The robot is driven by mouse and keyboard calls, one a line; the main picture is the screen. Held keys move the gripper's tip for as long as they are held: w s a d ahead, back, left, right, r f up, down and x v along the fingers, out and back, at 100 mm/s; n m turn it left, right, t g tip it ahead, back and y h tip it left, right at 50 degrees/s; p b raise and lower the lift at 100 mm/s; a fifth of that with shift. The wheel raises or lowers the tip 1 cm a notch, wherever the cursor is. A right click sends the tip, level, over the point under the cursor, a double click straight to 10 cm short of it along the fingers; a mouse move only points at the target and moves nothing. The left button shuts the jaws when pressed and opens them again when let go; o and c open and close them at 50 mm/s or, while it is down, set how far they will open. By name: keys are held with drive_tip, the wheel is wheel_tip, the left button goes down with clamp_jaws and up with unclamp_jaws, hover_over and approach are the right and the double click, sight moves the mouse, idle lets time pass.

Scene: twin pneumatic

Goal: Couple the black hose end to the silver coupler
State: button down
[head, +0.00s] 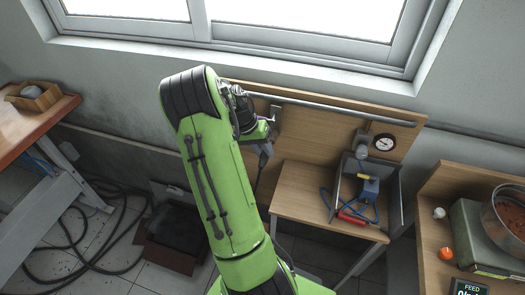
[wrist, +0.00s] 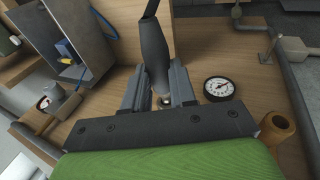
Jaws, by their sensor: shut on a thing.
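My gripper (wrist: 158,88) is shut on the black hose end (wrist: 155,52), a thick dark sleeve standing between the two grey fingers in the wrist view. A small metallic tip (wrist: 165,101) shows at its lower end, between the fingers. In the head view my gripper (head: 264,138) is small and partly hidden by my green arm, in front of the wooden panel. A grey fitting (head: 362,146) hangs from the pipe at the panel's right. I cannot tell which fitting is the silver coupler, nor whether the hose end touches it.
A white-faced gauge (wrist: 219,88) is right of the fingers. A brown-orange fitting (wrist: 278,130) is at the lower right. In the head view, a grey pipe (head: 325,105) runs along the panel. A blue device (head: 370,187) and red tool (head: 352,218) are on the bench (head: 295,190).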

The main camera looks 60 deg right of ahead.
drive_tip(key=shift+w+d, duration=0.1)
drive_tip(key=shift+d, duration=0.65)
drive_tip(key=c, duration=0.8)
unclamp_jaws()
drive_tip(key=shift+d, duration=0.15)
drive_tip(key=shift+c, duration=0.2)
drive_tip(key=shift+r, duration=0.1)
drive_tip(key=p+v, duration=0.3)
drive_tip(key=v, duration=1.2)
drive_tip(key=shift+w+r, duration=0.2)
drive_tip(key=shift+r, duration=0.1)
